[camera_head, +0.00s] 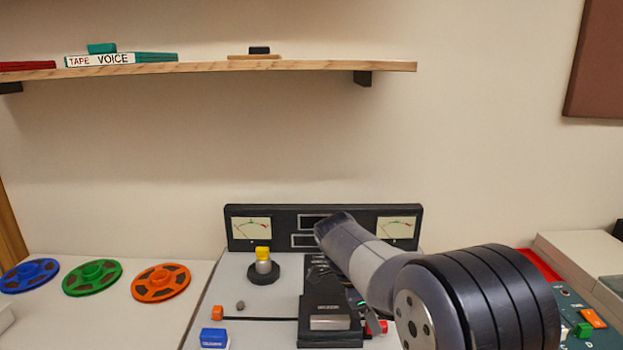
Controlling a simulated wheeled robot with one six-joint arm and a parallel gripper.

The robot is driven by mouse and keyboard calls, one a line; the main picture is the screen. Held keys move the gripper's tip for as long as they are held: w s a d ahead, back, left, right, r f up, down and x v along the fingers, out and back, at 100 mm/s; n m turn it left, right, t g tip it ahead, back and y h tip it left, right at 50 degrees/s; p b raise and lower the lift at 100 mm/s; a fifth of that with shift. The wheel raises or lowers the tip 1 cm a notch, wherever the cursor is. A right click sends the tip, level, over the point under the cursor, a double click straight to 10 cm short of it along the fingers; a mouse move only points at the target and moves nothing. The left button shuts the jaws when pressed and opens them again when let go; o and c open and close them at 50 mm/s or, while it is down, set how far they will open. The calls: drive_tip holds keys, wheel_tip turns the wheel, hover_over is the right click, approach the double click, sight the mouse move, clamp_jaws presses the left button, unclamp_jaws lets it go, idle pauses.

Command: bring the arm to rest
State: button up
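My arm comes in from the lower right. Its large dark joint stands in front of the right part of the console, and a grey link slopes up and left towards the meter panel. A small grey part low beside the link, near a red piece (383,326), seems to be the tip of my gripper (372,316). Most of the gripper is hidden behind the arm, so its opening and anything in it cannot be made out.
Blue (28,275), green (92,277) and orange (161,282) reels lie left. A shelf (300,66) hangs above.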

drive_tip(key=shift+x, duration=0.95)
drive_tip(key=p+v, duration=0.2)
drive_tip(key=v, duration=0.9)
drive_tip(key=b+x, duration=0.2)
drive_tip(key=x, duration=0.9)
drive_tip(key=shift+d+f, duration=0.1)
drive_tip(key=shift+f, duration=0.15)
drive_tip(key=shift+s+r+n+t+b, duration=0.25)
drive_tip(key=shift+n+t+b, duration=0.2)
drive_tip(key=shift+n, duration=0.45)
drive_tip(key=shift+s+n+t+b, duration=0.15)
drive_tip(key=shift+n+t+b, duration=0.25)
drive_tip(key=shift+n, duration=1.3)
